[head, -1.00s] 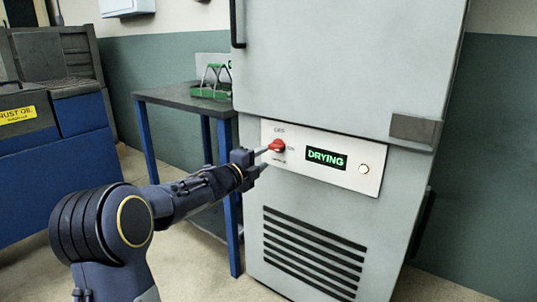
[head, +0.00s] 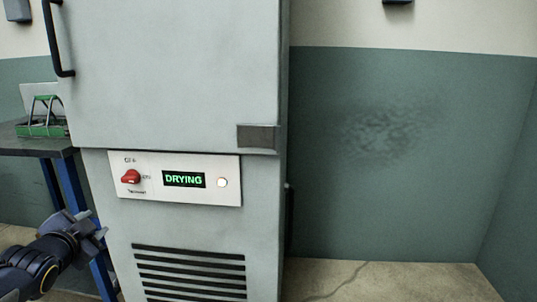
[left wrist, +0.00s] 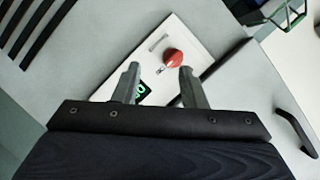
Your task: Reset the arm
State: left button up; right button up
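My left gripper (head: 92,228) is at the lower left of the head view, in front of the cabinet's left edge and below the control panel. In the left wrist view its two fingers (left wrist: 158,85) stand apart with nothing between them, and the red knob (left wrist: 173,57) is beyond them, untouched. In the head view the red knob (head: 131,177) sits on the white control panel (head: 222,196), beside a green "DRYING" display (head: 183,180) and a lit round button (head: 222,182). My right gripper is not in view.
The tall grey cabinet (head: 180,80) has a black door handle (head: 56,40) and vent slots below. A blue-legged table (head: 35,143) with a green rack (head: 42,128) stands to its left. The floor at right is clear before a green and cream wall.

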pick_arm(q)
jog(key=s+d+f+n+g+h, duration=0.25)
jog(key=s+d+f, duration=0.25)
jog(key=s+d, duration=0.3)
jog(key=s+d+f+n+g+h, duration=0.25)
jog(key=s+d+f+n, duration=0.2)
jog(key=s, duration=0.55)
jog(key=s+d+f+n+g+h, duration=0.25)
jog(key=s+d+f+g, duration=0.2)
jog(key=s+d, duration=0.4)
notch_tip(320, 180, up, 36)
jog(key=s+p, duration=0.1)
jog(key=p, duration=3.6)
jog(key=shift+a+r+y, duration=0.2)
jog(key=shift+a+y, duration=0.15)
jog(key=shift+y, duration=0.1)
jog(key=shift+t, duration=0.25)
